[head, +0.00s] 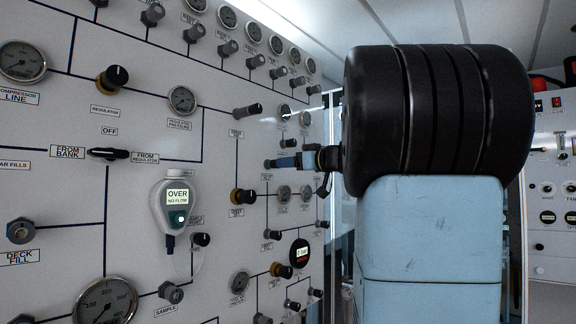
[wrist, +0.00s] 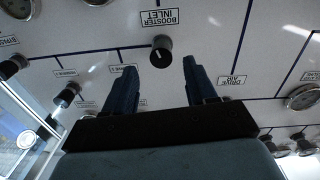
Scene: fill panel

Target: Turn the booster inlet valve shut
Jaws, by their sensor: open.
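The booster inlet valve is a round black knob (wrist: 161,52) with a pale mark on its face. In the wrist view it stands out from the panel just below the BOOSTER INLET label (wrist: 160,18), which appears upside down. My gripper (wrist: 160,66) is open, with one dark blue finger low on each side of the knob. The gap between the fingers is empty, and I see no contact with the knob. In the head view my gripper (head: 297,160) reaches the panel's far part; I cannot pick out the booster inlet label there.
The white panel (head: 140,50) carries many knobs and gauges. In the wrist view the DRIVE AIR label (wrist: 231,82) is right of the fingers, and other knobs (wrist: 67,94) are to the left. A grey detector (head: 176,207) reads OVER, NO FLOW in the head view.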

